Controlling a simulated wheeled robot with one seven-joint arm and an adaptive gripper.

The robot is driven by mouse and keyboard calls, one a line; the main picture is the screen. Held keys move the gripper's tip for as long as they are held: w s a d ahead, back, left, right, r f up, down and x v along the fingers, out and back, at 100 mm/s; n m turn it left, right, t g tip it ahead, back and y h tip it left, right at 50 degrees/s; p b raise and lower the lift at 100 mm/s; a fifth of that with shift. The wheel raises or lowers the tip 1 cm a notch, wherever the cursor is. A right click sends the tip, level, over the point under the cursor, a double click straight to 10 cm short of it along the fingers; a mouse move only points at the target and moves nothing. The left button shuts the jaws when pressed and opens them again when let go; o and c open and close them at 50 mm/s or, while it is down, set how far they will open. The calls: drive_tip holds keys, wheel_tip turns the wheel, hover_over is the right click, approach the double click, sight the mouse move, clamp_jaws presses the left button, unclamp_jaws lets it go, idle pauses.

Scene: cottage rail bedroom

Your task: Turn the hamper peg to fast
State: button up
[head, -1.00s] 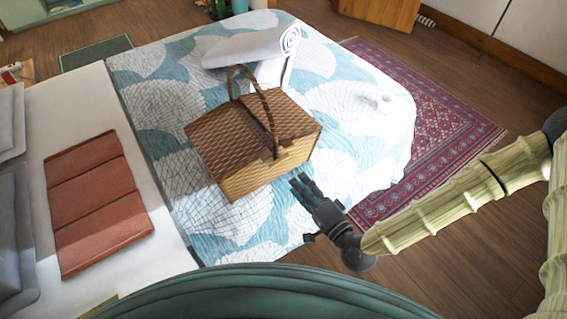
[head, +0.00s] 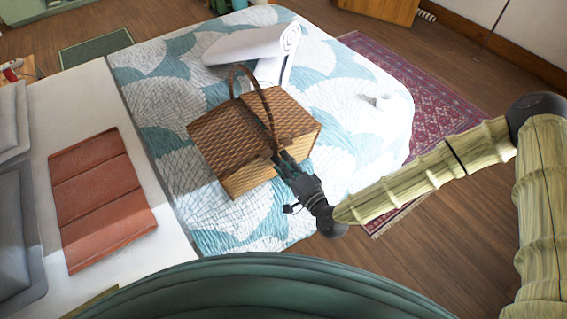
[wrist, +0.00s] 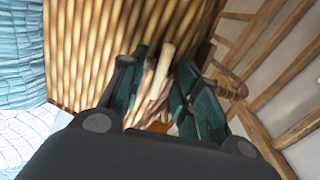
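The wicker hamper (head: 222,132) stands on the bed with its lid down and its arched handle (head: 266,100) upright. My gripper (head: 283,160) is at the hamper's front face, below the foot of the handle. In the wrist view, the woven face of the hamper (wrist: 85,45) fills the upper left. A pale wooden peg (wrist: 163,65) lies between the two fingers of my gripper (wrist: 160,80). The fingers are apart, one on each side of the peg, and I cannot tell whether either touches it. In the head view the peg is hidden behind the gripper.
The hamper rests on a patterned quilt (head: 160,100). A rolled white towel (head: 255,45) lies behind it, and a small white cup (head: 383,102) stands to the right. A folded rust-coloured blanket (head: 100,195) lies at left. A red rug (head: 440,105) covers the floor at right.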

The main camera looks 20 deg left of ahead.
clamp_jaws()
drive_tip(key=shift+f+n+b, duration=0.1)
drive_tip(key=shift+n+b, duration=4.5)
drive_tip(key=shift+n, duration=3.5)
unclamp_jaws()
